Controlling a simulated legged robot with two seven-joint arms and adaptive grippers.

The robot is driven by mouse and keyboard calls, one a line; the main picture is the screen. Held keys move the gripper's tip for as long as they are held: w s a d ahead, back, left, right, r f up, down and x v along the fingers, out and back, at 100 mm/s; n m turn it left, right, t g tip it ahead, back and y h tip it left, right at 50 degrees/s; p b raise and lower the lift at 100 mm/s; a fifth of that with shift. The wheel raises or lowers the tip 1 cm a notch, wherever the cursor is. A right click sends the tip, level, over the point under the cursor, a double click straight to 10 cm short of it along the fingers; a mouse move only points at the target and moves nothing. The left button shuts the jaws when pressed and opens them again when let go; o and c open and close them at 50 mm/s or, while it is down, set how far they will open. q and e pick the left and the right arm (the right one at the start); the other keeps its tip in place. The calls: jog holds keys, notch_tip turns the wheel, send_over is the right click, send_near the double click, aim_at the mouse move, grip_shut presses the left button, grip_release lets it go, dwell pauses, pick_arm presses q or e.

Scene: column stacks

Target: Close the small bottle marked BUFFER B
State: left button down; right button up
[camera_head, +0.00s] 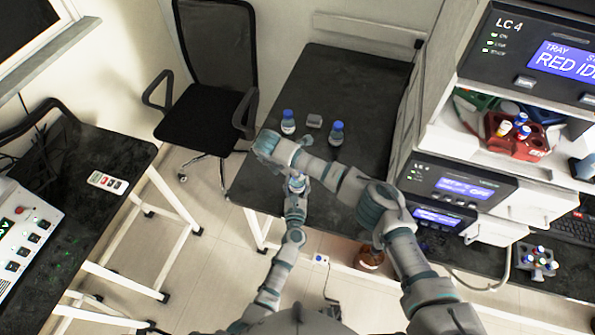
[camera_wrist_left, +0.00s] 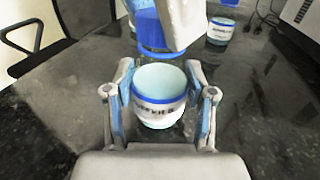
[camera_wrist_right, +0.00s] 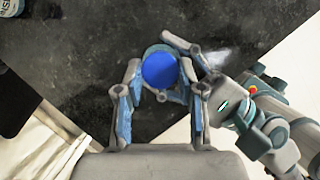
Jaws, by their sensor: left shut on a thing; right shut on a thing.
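An open small bottle (camera_wrist_left: 160,110) with a blue rim band stands upright between the fingers of my left gripper (camera_wrist_left: 160,97), which is shut on it. Its label is partly legible and appears to end in B. In the head view its top shows only slightly, behind the arms. My right gripper (camera_wrist_right: 160,90) is shut on a blue cap (camera_wrist_right: 160,70). The cap also shows in the left wrist view (camera_wrist_left: 148,30), above the bottle's mouth and apart from it, partly hidden by a right finger.
Two blue-capped bottles, one left (camera_head: 288,122) and one right (camera_head: 336,133), stand farther back on the dark bench (camera_head: 345,85). Instruments (camera_head: 460,190) stand to the right. A chair (camera_head: 205,110) is behind left.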

jog(key=m, duration=0.1)
jog(key=m+g, duration=0.1)
jog(key=m, duration=0.2)
jog(key=shift+w+a+m+g+h, duration=0.2)
jog(key=shift+w+m+g+h, duration=0.1)
jog(key=shift+o, duration=0.3)
jog(key=shift+w+d+m+g, duration=0.15)
jog(key=shift+m+g, duration=0.35)
jog(key=shift+m, duration=0.7)
jog(key=o, duration=0.7)
jog(key=shift+o, duration=0.2)
jog(key=shift+r, duration=2.25)
